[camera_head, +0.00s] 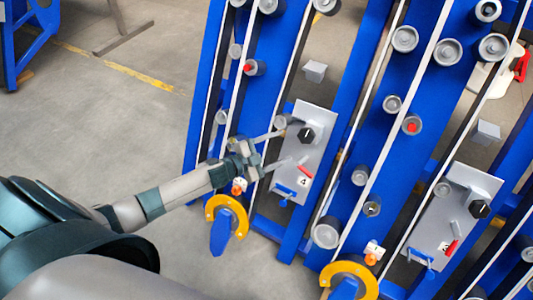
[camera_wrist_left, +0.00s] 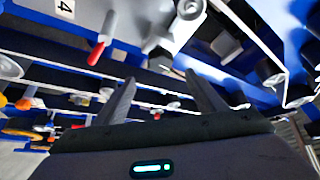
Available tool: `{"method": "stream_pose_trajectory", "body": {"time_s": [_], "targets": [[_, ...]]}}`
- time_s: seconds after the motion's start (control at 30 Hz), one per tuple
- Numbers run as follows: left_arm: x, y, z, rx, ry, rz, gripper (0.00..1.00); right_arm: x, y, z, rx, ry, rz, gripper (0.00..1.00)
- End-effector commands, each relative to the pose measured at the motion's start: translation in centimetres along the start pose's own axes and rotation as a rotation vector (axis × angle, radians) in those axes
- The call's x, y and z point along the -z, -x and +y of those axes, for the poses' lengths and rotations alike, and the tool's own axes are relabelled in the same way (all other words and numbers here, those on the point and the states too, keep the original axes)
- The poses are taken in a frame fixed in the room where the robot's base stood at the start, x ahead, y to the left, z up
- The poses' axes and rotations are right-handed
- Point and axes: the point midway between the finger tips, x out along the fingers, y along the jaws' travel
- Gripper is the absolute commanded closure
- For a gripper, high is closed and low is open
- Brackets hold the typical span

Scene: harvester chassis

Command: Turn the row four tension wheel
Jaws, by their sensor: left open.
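The row four panel (camera_head: 312,155) is a light grey plate with a "4" label, on the blue frame in the head view. The dark, faceted tension wheel (camera_head: 306,134) sits on its upper part. My left gripper (camera_head: 282,147) comes in from the left with its two fingers apart and empty. The fingertips are near the panel's left edge, left of the wheel; I cannot tell whether they touch anything. In the left wrist view, the open fingers (camera_wrist_left: 162,90) point up toward the panel (camera_wrist_left: 130,22). My right gripper is not in view.
Below the wheel are a red lever (camera_head: 304,173) and a blue handle (camera_head: 285,191). A similar panel (camera_head: 455,215) is at the right. Rollers, white strips and yellow rings (camera_head: 226,214) line the blue frame.

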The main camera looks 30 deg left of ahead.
Motion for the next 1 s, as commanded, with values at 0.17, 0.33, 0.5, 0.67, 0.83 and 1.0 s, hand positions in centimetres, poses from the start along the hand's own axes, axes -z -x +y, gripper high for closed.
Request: {"method": "stream_pose_trajectory", "body": {"time_s": [0.17, 0.33, 0.5, 0.67, 0.83, 1.0], "targets": [[-0.2, 2.9, 0.1, -0.001, -0.002, -0.002, 0.36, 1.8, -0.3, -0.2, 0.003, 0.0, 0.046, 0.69], [-0.1, 4.5, 0.1, -0.001, 0.0, -0.001, 0.36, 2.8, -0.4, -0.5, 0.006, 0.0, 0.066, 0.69], [0.0, 5.1, 0.0, 0.0, -0.001, -0.001, 0.36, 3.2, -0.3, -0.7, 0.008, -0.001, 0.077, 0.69], [0.0, 5.1, 0.0, 0.0, -0.001, -0.001, 0.36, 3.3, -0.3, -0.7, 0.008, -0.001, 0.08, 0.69], [0.0, 5.1, 0.0, 0.0, -0.001, -0.001, 0.36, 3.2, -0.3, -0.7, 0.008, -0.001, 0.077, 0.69], [0.0, 5.1, 0.0, 0.0, -0.001, -0.001, 0.36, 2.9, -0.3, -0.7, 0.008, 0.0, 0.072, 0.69]]}}
